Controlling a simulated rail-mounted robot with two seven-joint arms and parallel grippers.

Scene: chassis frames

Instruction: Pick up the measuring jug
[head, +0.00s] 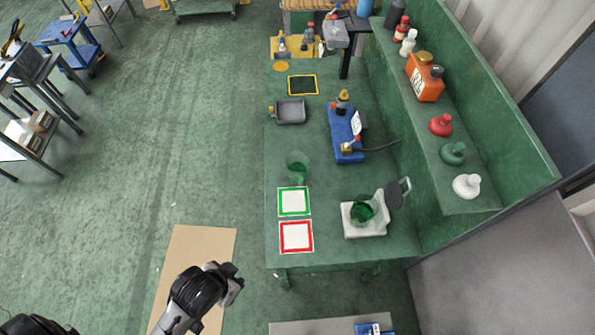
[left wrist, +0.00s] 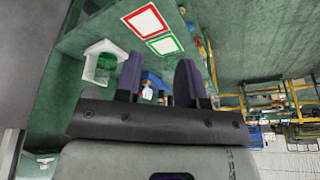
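Two clear, green-tinted vessels show in the head view, and I cannot tell for certain which is the measuring jug. One clear vessel (head: 297,165) stands on the bench just beyond the green-framed square. The other clear vessel (head: 363,209) sits on a white scale-like base (head: 350,229) at the right; it also shows in the left wrist view (left wrist: 105,65). My left gripper (left wrist: 160,75) has its two dark fingers apart with nothing seen between them, some way from both vessels. In the head view its arm (head: 200,290) is left of the bench's near end. My right gripper is not in view.
A green-framed square (head: 294,201) and a red-framed square (head: 296,237) lie at the bench's near left. A raised shelf (head: 478,201) with several bottles runs along the right.

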